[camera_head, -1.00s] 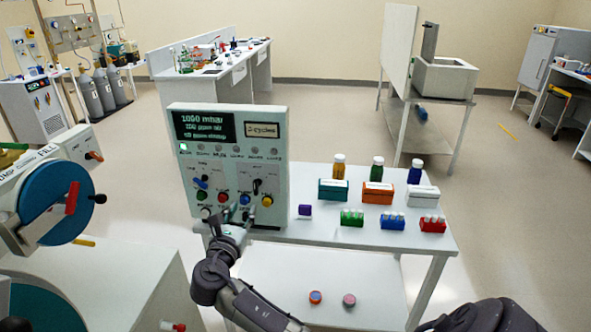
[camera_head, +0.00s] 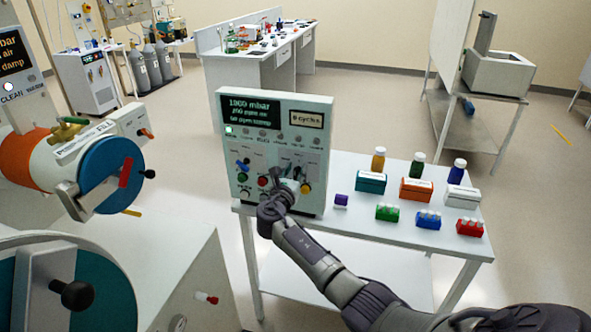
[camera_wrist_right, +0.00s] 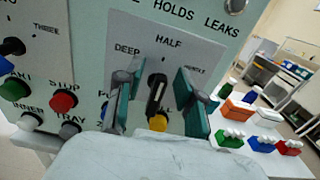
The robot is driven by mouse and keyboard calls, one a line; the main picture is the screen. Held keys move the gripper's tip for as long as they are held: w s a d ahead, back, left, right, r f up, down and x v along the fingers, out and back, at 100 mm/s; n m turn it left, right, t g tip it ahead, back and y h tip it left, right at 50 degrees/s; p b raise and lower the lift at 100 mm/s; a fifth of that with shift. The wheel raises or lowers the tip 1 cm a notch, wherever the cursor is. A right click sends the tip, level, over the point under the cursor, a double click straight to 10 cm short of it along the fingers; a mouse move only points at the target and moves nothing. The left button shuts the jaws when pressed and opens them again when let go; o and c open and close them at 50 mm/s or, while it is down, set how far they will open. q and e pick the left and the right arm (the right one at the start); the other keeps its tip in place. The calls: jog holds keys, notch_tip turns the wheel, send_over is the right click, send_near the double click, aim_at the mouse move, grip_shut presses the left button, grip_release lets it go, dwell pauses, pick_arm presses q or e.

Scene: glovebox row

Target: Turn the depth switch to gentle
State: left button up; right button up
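The depth switch (camera_wrist_right: 156,95) is a black lever knob on a pale plate of the grey control panel (camera_head: 228,112). The right wrist view shows the labels DEEP at its left and HALF above it. A third label at the right is partly covered by a finger. The lever points up, close to HALF, leaning slightly right. My right gripper (camera_wrist_right: 156,100) is open, with one green-padded finger on each side of the lever; contact is not clear. In the head view my right gripper (camera_head: 286,178) is at the panel's lower right and partly hides the switch. My left gripper is not in view.
Red (camera_wrist_right: 64,102), blue and yellow buttons sit close around the switch. The white table (camera_head: 345,168) beside the panel holds bottles, boxes and small vial racks (camera_head: 387,212). A glovebox with a blue round door (camera_head: 112,172) stands at the left.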

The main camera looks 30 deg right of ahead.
jog(key=shift+d, duration=0.1)
grip_shut()
jog(key=shift+s+d+f+m+b, duration=0.1)
jog(key=shift+f+m+b, duration=0.15)
jog(key=shift+m+b, duration=0.8)
jog(key=shift+s+d+r+m, duration=0.1)
jog(key=shift+r+m, duration=0.05)
jog(key=shift+m, duration=0.7)
grip_release()
jog(key=v, duration=1.2)
